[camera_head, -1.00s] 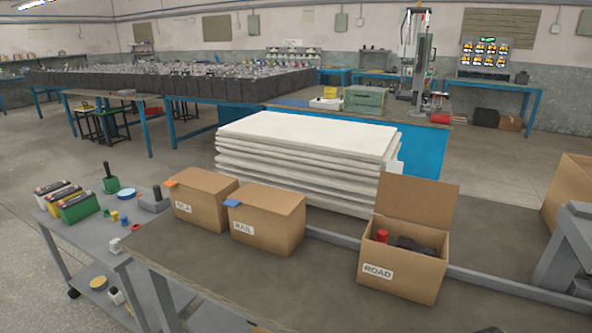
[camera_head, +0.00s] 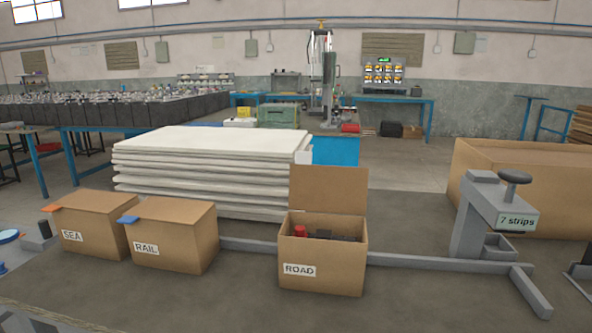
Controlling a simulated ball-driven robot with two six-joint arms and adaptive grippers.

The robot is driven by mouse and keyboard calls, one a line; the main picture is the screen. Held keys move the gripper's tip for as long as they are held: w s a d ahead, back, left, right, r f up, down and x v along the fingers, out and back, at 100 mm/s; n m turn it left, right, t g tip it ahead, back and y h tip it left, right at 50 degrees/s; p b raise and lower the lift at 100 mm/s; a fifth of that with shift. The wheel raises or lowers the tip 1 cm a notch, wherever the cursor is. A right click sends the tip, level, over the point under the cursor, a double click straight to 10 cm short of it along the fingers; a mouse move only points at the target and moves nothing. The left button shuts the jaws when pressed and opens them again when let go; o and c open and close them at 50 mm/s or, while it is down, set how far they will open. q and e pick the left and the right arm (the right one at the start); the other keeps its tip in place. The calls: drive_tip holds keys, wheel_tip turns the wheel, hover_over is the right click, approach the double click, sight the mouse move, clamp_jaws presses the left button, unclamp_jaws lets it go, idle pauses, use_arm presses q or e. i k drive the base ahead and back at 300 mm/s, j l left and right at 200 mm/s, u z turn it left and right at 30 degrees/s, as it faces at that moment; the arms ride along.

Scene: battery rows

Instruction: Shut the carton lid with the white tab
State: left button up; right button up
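The carton labelled ROAD (camera_head: 322,265) stands on the grey floor mat or bench top in the middle. Its lid (camera_head: 328,190) is open and stands upright at the back. A white tab (camera_head: 303,158) sticks up from the lid's top edge near its left corner, against the white stack behind. Inside the carton are a red item (camera_head: 300,231) and dark items, partly hidden by the front wall. Neither of my grippers is in view.
To the left stand the SEA carton (camera_head: 95,228) with an orange tab and the RAIL carton (camera_head: 178,240) with a blue tab, both shut. Behind is a stack of white sheets (camera_head: 205,165). A grey device marked "7 strips" (camera_head: 490,215) stands at right. The surface before the cartons is clear.

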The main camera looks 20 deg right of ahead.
sight(331, 190)
drive_tip(key=i+l+z, duration=0.5)
drive_tip(key=z, duration=0.35)
drive_tip(key=k+j, duration=0.05)
